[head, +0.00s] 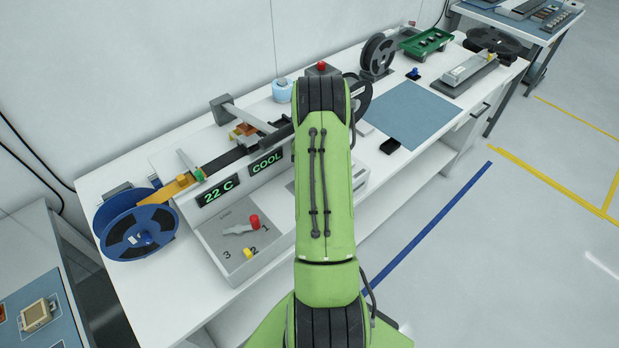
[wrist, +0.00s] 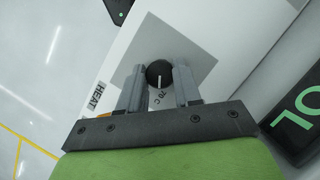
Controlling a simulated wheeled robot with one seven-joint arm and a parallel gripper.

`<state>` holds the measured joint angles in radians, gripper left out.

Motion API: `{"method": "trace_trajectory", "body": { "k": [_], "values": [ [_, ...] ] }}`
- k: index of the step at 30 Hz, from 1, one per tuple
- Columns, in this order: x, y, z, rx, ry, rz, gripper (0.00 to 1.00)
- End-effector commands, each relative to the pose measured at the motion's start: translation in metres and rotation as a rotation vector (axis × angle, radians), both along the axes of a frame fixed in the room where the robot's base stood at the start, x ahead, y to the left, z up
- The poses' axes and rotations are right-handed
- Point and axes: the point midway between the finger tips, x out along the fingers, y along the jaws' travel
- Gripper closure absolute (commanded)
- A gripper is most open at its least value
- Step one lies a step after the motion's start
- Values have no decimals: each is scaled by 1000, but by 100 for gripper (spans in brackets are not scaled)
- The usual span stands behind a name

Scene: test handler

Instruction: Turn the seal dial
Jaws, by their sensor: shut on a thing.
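The seal dial (wrist: 158,70), a round black knob with a white pointer line, sits on a grey panel patch (wrist: 205,60) in the wrist view. The pointer runs down in the picture, toward the small "70 C" print (wrist: 163,97). My gripper (wrist: 159,78) is shut on the dial, with one grey finger on each side. In the head view my green arm hides the dial and the gripper.
The sealing machine shows "22 C" (head: 218,191) and "COOL" (head: 266,162). A lever with a red knob (head: 254,221) stands by a yellow button (head: 247,252). A blue reel (head: 137,232) is at the left. A blue mat (head: 411,112) lies right of my arm.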

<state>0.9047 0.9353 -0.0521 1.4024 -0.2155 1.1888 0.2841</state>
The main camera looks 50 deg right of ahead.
Motion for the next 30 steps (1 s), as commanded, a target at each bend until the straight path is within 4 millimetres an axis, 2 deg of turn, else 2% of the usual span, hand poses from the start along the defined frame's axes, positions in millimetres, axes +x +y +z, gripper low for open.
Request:
{"method": "trace_trajectory", "body": {
  "k": [7,8,12,20,23,26,30],
  "values": [
    [0,-1,0,-3,-2,-1,97],
    [1,-1,0,-3,-2,-1,64],
    [0,-1,0,-3,-2,-2,42],
    [0,0,0,-1,-1,-4,41],
    [-1,-1,0,1,-1,-54,41],
    [-2,-2,1,1,-3,-194,41],
    [-5,-2,0,3,-3,-483,41]
  ]
}}
